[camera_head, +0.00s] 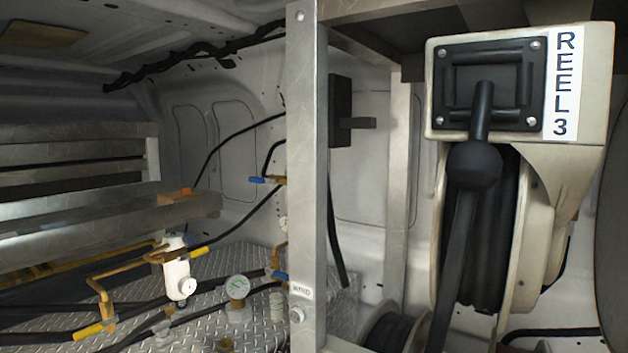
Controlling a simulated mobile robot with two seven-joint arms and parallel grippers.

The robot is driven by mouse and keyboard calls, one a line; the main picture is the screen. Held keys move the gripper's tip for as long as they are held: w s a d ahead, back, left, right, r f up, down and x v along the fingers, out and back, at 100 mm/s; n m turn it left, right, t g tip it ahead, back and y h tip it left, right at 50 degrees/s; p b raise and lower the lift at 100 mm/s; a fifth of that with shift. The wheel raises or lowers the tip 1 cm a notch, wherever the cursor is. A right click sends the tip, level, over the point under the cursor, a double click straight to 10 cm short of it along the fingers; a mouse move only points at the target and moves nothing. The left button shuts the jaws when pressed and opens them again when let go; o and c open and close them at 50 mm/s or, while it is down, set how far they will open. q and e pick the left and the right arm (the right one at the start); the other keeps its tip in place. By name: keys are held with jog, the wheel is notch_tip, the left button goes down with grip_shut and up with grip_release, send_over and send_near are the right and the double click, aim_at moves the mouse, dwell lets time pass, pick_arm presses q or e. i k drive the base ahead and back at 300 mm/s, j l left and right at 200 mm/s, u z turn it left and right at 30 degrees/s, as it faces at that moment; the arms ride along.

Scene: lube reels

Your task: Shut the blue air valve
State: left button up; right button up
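Two blue valve handles show left of the upright metal post. The upper blue handle (257,180) sits on a brass fitting with a black hose and points left. The lower blue handle (279,276) is on brass piping low beside the post. I cannot tell which of them is the air valve, or whether either is open or shut. Neither of my grippers is in view.
The metal post (307,170) stands just right of the blue handles. A large hose reel labelled REEL 3 (490,220) fills the right. Yellow-handled valves (88,330), a white regulator (178,278) and a gauge (237,287) stand lower left. A metal rack (75,220) is at left.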

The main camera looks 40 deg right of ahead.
aim_at(261, 181)
jog(key=i+l+z, duration=0.15)
jog(key=z, duration=0.35)
jog(key=i+z, duration=0.2)
jog(key=z, duration=0.3)
